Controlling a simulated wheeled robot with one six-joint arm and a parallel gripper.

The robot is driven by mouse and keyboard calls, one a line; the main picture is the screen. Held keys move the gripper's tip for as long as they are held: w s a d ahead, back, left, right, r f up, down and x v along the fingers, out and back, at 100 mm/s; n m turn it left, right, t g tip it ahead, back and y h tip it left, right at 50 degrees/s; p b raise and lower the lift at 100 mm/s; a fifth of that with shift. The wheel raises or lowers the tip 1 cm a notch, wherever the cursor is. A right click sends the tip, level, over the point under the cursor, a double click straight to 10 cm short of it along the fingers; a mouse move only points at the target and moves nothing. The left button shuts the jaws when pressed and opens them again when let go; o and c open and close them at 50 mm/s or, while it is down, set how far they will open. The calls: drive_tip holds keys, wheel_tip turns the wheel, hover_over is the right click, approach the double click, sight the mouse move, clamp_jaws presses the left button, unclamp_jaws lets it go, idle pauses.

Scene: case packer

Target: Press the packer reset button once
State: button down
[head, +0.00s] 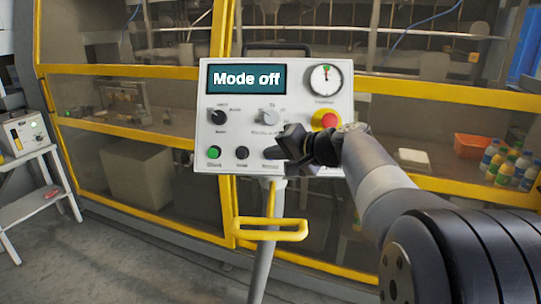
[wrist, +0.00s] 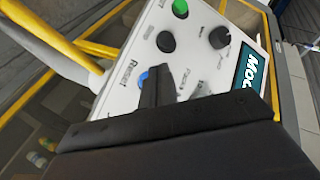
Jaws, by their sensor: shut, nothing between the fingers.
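The white control panel (head: 180,134) stands on a post and its display (head: 246,78) reads "Mode off". My gripper (head: 275,152) is shut and empty, in front of the panel's lower part. In the wrist view the shut fingers (wrist: 157,72) point at the panel, right beside a blue button (wrist: 143,77) labelled "Reset". The fingers partly cover this button. In the head view the blue button is hidden behind my gripper. I cannot tell whether the fingertips touch the button or the panel.
On the panel are a green button (head: 214,152), a black button (head: 242,152), two dark and grey knobs (head: 268,117), a gauge (head: 326,79) and a red emergency stop (head: 326,120). A yellow handle (head: 270,235) sits below. The yellow-framed machine (head: 110,71) stands behind.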

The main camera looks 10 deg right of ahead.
drive_tip(key=s+r, duration=0.1)
drive_tip(key=s+a, duration=0.1)
drive_tip(key=s, duration=0.1)
drive_tip(key=shift+r, duration=0.4)
idle(0.4)
drive_tip(key=s+r+p, duration=0.1)
drive_tip(key=s+a+r+p, duration=0.1)
drive_tip(key=s+p, duration=0.1)
drive_tip(key=shift+s, duration=0.1)
idle(0.7)
drive_tip(key=shift+f, duration=0.1)
